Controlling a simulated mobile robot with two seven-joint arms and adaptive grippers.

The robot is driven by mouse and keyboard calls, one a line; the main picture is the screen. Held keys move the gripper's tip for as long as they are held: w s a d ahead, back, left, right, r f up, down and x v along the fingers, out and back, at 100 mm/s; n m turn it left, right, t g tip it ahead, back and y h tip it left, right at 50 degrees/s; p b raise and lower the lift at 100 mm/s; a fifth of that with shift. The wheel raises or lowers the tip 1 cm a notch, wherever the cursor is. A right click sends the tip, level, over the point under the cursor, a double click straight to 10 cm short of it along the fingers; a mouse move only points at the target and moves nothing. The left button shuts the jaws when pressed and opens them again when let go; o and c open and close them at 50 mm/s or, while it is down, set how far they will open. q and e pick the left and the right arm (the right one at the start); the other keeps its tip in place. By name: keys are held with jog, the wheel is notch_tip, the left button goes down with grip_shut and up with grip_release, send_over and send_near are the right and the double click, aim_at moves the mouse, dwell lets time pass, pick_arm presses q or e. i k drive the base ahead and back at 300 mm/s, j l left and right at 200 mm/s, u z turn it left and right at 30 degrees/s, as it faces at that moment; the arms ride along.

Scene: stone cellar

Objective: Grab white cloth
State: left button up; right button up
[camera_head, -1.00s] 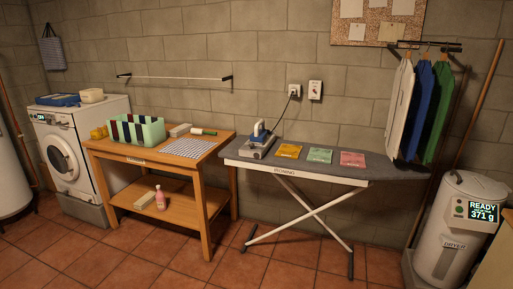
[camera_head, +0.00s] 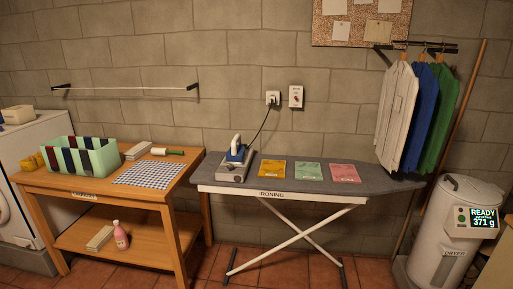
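A white garment (camera_head: 396,115) hangs on a hanger from the dark wall rail (camera_head: 418,47) at the upper right. It is the leftmost in a row, beside a blue garment (camera_head: 420,118) and a green garment (camera_head: 440,120). Its lower edge hangs near the right end of the ironing board (camera_head: 375,180). A blue-and-white checked cloth (camera_head: 148,174) lies flat on the wooden table (camera_head: 100,184) at the left. No plain white cloth lying loose is seen. Neither of my grippers is in view.
An iron (camera_head: 235,153) stands on its base on the board, near several coloured packets. A green divided box (camera_head: 80,155) stands on the table. Tiled floor shows under the board.

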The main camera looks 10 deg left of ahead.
aim_at(133, 154)
jog(key=i+j+z, duration=0.15)
jog(key=j, duration=0.35)
jog(key=i+j+z, duration=0.2)
jog(key=j, duration=0.35)
jog(key=j+z, duration=0.15)
jog(key=j, duration=0.35)
jog(key=i+j+z, duration=0.15)
jog(key=j, duration=0.4)
jog(key=k, duration=0.05)
